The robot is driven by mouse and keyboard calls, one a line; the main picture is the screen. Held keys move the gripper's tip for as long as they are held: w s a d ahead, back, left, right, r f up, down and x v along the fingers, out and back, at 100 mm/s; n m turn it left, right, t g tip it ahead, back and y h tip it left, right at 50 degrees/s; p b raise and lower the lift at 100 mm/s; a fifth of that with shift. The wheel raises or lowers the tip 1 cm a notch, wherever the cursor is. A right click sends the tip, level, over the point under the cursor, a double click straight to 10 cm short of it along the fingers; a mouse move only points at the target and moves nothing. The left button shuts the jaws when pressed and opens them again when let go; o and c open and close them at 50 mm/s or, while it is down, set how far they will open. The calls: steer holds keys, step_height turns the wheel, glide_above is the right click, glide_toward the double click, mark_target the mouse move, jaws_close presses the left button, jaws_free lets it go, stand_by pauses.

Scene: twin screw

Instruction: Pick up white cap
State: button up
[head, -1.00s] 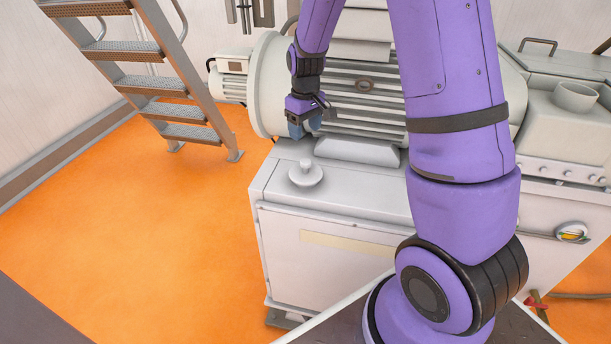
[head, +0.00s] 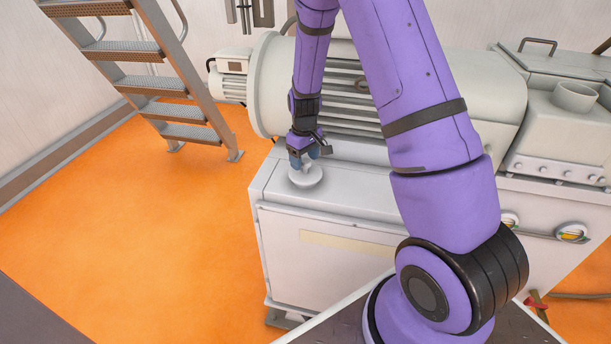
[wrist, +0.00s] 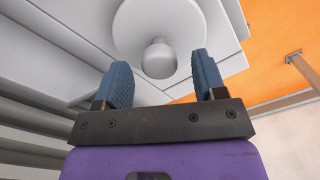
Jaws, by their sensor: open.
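The white cap (head: 307,177) is a round disc with a small knob on top. It sits on the flat top of the light grey machine cabinet (head: 330,206), near its left corner. My gripper (head: 304,162) is at the cap, its blue fingertips close to the knob in the head view. In the wrist view the cap (wrist: 160,25) lies beyond the fingers, with its knob lined up with the gap between them. My gripper (wrist: 160,78) is open with nothing between its fingers. Whether a finger touches the cap, I cannot tell.
A large ribbed motor housing (head: 420,102) stands just behind the cap. Metal stairs (head: 170,85) stand at the left on the orange floor (head: 130,230). A round bowl-like opening (head: 575,95) is on the machine at the right. The cabinet top around the cap is clear.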

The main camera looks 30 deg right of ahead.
steer(key=shift+f, duration=0.75)
steer(key=shift+c, duration=0.4)
jaws_close()
steer(key=shift+r, duration=0.15)
